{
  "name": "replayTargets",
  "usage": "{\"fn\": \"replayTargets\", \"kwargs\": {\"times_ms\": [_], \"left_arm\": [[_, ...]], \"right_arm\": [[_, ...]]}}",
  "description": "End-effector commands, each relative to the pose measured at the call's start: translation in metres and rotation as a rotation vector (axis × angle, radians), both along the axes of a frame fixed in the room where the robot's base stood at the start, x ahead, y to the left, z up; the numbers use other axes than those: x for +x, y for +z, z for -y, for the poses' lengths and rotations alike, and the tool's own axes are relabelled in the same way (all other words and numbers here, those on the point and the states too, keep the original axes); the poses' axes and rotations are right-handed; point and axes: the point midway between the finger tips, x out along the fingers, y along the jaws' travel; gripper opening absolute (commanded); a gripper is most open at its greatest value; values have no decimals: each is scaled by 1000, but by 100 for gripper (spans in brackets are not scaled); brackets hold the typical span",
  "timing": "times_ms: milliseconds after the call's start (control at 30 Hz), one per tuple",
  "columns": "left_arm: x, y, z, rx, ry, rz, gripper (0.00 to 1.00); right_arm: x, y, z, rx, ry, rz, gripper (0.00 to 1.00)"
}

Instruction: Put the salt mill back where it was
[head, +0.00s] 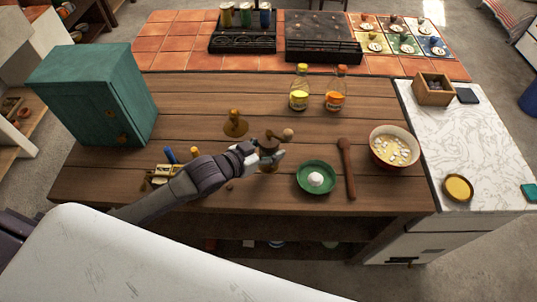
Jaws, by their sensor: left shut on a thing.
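My left gripper (274,158) reaches in from the left over the wooden worktop and is shut on a dark brown turned wooden mill (268,146), which looks like the salt mill. The fingers hide part of the mill's body. I cannot tell whether its base touches the worktop. A small light-brown knob (288,134) shows right beside its upper part; I cannot tell if it belongs to the mill. My right gripper is not in view.
Around it are a brass stand (235,124), green dish with something white (304,186), wooden pestle-like stick (346,165), soup bowl (376,154) and two bottles (299,98). A teal cabinet (75,95) stands left. Worktop (190,105) is clear behind the brass stand.

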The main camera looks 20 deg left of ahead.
Motion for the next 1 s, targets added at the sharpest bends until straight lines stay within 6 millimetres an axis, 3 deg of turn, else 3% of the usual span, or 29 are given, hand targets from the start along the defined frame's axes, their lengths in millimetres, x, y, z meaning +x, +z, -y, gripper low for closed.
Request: {"fn": "replayTargets", "kwargs": {"times_ms": [100, 300, 700, 733, 867, 1000], "left_arm": [[0, -11, -1, -2, 0, 0, 0], [0, -36, 0, -3, 0, 2, 0], [0, -42, 0, -3, -2, 3, 0], [0, -44, 0, -1, -1, -1, 58], [0, -43, 0, -1, -1, -1, 79], [0, -43, 0, -1, -1, -1, 81]], "right_arm": [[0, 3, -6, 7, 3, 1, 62], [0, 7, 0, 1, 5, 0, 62], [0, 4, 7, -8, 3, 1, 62], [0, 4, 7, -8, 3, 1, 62], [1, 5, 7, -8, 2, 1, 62], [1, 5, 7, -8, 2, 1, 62]]}}
